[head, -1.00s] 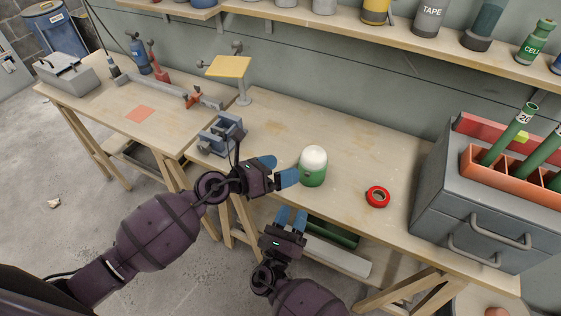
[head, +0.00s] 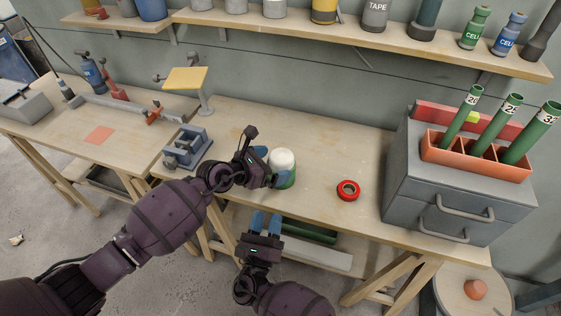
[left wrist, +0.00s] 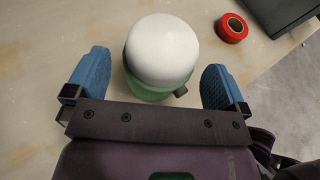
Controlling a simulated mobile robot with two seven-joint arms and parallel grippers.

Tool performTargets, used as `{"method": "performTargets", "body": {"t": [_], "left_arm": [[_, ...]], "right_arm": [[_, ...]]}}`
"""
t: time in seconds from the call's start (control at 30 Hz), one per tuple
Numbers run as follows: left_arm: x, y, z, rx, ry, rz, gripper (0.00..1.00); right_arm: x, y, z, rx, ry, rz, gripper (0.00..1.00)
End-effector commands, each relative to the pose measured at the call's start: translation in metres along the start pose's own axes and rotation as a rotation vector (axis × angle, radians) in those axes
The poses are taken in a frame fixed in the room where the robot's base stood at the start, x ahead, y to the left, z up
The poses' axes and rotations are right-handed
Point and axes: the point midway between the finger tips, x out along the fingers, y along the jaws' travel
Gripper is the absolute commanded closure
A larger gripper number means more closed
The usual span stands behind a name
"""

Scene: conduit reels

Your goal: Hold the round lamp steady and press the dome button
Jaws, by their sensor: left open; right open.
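The round lamp (head: 284,160), with a white dome top and a green base, stands upright on the workbench. It also shows large in the left wrist view (left wrist: 162,50). My left gripper (head: 270,168) is open at the lamp, with its blue fingers on either side of it; the wrist view shows gaps between lamp and fingers. A small dark tab sticks out of the lamp's base. My right gripper (head: 266,222) is open and empty, lower, in front of the bench edge. An orange-red dome button (head: 475,290) sits on a round wooden top at the lower right.
A red tape roll (head: 348,190) lies right of the lamp. A grey toolbox (head: 410,180) with an orange holder of green tubes stands further right. A blue-grey vise (head: 187,147) is to the left. The bench behind the lamp is clear.

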Motion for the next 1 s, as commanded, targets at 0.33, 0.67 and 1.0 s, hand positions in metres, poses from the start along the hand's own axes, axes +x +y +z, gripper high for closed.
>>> {"method": "performTargets", "body": {"t": [0.33,0.67,1.0], "left_arm": [[0.033,0.000,0.000,-0.002,0.000,0.000,0.00],[0.036,-0.001,0.000,-0.001,-0.001,0.000,0.00],[0.036,-0.001,0.000,-0.002,-0.001,0.000,0.47]], "right_arm": [[0.000,0.000,0.000,0.000,0.000,0.000,0.57],[0.000,0.000,0.000,0.000,0.000,0.000,0.57],[0.000,0.000,0.000,0.000,0.000,0.000,0.57]]}}
